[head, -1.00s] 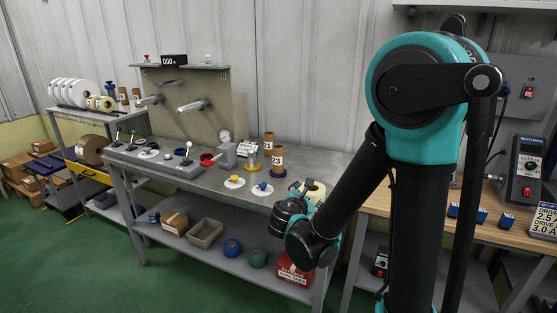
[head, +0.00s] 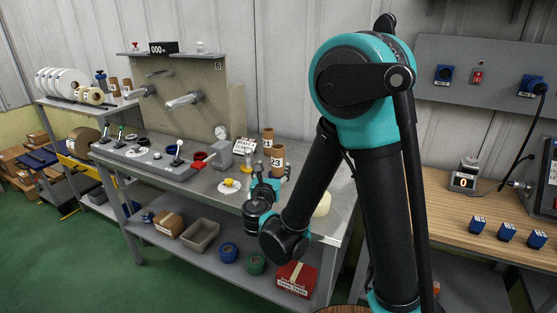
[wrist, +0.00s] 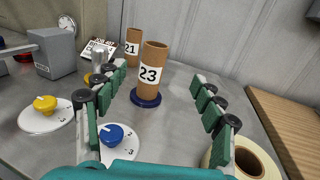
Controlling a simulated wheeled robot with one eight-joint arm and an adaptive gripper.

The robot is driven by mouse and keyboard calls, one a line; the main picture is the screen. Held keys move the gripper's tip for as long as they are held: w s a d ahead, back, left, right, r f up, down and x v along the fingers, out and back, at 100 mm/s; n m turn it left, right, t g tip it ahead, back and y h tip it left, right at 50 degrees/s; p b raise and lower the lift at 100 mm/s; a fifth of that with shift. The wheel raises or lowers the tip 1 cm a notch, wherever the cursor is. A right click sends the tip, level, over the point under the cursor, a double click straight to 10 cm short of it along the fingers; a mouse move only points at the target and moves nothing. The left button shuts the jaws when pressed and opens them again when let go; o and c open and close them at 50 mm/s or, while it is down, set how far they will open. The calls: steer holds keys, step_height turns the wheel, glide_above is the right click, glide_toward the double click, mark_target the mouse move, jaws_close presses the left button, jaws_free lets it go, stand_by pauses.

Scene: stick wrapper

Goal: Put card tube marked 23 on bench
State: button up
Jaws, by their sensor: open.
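The brown card tube marked 23 (wrist: 152,72) stands upright on a dark blue round base (wrist: 146,97) on the grey metal bench (head: 330,191). In the head view the tube (head: 277,160) is just beyond my gripper. My gripper (wrist: 160,100) is open and empty, its green-padded fingers spread to either side of the tube in the wrist view, with the tube still ahead of the fingertips. A second tube marked 21 (wrist: 132,46) stands behind and to the left.
A blue knob (wrist: 112,134) and a yellow knob (wrist: 45,104) sit on white dials near my gripper. A cream tape roll (wrist: 248,160) lies at the lower right. A grey box (wrist: 53,54) stands at left. Bare bench lies right of the tube.

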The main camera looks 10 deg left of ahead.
steer(key=w, duration=1)
steer(key=shift+w+d, duration=0.1)
steer(key=shift+d, duration=0.15)
steer(key=shift+w+a+f, duration=0.15)
steer(key=shift+w, duration=1.25)
steer(key=shift+w+a+f, duration=0.1)
steer(key=shift+w+f, duration=0.05)
steer(key=shift+w, duration=1.2)
steer(key=shift+c, duration=0.5)
steer(key=c, duration=1.3)
steer(key=shift+o, duration=0.2)
steer(key=shift+r, duration=0.1)
step_height(320, 180, up, 19)
glide_above(277, 152)
steer(key=w, duration=0.3)
step_height(277, 152, down, 7)
steer(key=shift+s, duration=0.15)
